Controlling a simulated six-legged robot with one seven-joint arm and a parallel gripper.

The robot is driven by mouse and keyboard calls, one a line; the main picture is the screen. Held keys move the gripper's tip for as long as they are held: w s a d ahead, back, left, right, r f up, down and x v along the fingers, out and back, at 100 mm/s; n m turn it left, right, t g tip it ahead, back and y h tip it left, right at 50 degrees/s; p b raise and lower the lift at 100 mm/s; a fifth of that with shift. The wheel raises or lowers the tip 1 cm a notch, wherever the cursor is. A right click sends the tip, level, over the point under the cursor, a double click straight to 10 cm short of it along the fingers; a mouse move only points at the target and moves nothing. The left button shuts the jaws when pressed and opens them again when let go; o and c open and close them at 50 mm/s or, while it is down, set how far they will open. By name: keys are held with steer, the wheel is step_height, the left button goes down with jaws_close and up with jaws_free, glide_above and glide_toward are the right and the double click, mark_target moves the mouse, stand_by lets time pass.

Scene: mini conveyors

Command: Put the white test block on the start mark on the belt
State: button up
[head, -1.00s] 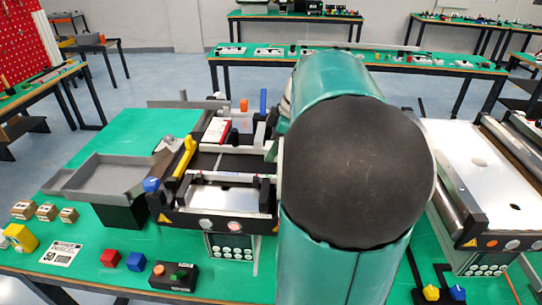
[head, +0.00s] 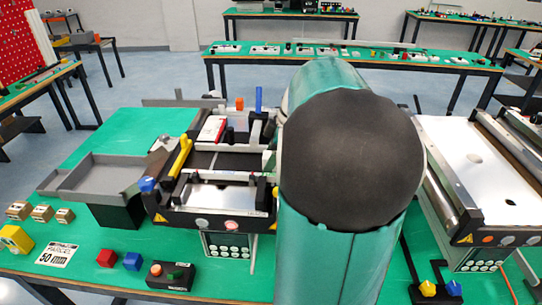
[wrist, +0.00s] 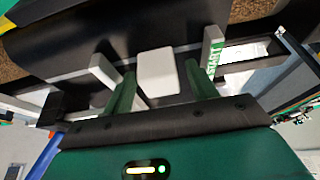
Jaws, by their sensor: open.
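The white test block (wrist: 158,72) lies on the dark belt (wrist: 80,48) in the wrist view. My gripper (wrist: 160,69) is open, with its two green fingers on either side of the block and a visible gap at each side. In the head view my arm hides the gripper and the block. The conveyor (head: 212,222) with the belt stands left of my arm. A green label with white lettering (wrist: 215,58) is on a pale bracket right of the fingers; I cannot make out a start mark.
A grey tray (head: 100,178) adjoins the conveyor on the left. Another conveyor (head: 480,165) stands right. Pale brackets (wrist: 103,70) flank the fingers closely.

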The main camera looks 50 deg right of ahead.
steer(key=v, duration=1.2)
steer(key=a+f+m+h, duration=0.1)
steer(key=a+f+m, duration=0.15)
steer(key=a, duration=1.05)
steer(key=a+f+m+h, duration=0.2)
steer(key=a+m, duration=0.1)
steer(key=a, duration=1)
steer(key=s+a+f+m+t, duration=0.2)
steer(key=s+a+f, duration=0.2)
steer(key=a, duration=0.3)
steer(key=shift+a+f, duration=0.35)
steer(key=shift+f, duration=0.1)
